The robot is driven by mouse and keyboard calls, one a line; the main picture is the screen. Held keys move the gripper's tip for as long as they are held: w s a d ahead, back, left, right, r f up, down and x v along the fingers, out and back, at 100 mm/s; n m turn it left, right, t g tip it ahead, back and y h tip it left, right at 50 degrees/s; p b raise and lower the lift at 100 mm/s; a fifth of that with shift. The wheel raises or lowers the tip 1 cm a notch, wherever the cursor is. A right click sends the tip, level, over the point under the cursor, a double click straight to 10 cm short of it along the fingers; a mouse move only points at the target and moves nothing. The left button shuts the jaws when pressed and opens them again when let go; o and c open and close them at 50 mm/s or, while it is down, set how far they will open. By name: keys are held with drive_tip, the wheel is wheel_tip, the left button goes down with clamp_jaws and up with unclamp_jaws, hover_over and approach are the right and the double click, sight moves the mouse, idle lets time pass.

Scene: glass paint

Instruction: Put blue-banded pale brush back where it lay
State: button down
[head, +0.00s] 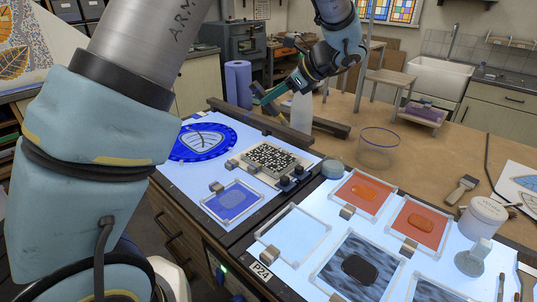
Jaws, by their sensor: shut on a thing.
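My gripper (266,96) is in the upper middle of the head view, above the far edge of the lit table. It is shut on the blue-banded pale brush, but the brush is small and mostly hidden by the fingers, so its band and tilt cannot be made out. The gripper appears just left of a white bottle (301,112). Another brush, flat and wide (462,189), lies on the brown tabletop at the right. I cannot tell which spot is the held brush's resting place.
Glass panels, including a blue one (232,201) and an orange one (363,194), lie on the light tables with small blocks around them. A clear glass bowl (377,150), a white jar (482,216) and dark bars (262,123) stand nearby. Brown tabletop is free behind the bowl.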

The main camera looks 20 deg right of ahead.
drive_tip(key=shift+r, duration=2.85)
drive_tip(key=shift+w+a+g+h, duration=0.15)
drive_tip(key=shift+g+h, duration=0.25)
drive_tip(key=shift+g, duration=0.3)
drive_tip(key=shift+g+h, duration=0.7)
drive_tip(key=shift+g, duration=0.1)
drive_tip(key=shift+n+g+h, duration=0.4)
drive_tip(key=shift+g+h, duration=0.1)
drive_tip(key=shift+g, duration=0.1)
drive_tip(key=shift+g+h, duration=0.6)
drive_tip(key=shift+g, duration=0.1)
drive_tip(key=shift+g+h, duration=0.7)
drive_tip(key=shift+g, duration=0.2)
drive_tip(key=shift+g+h, duration=0.3)
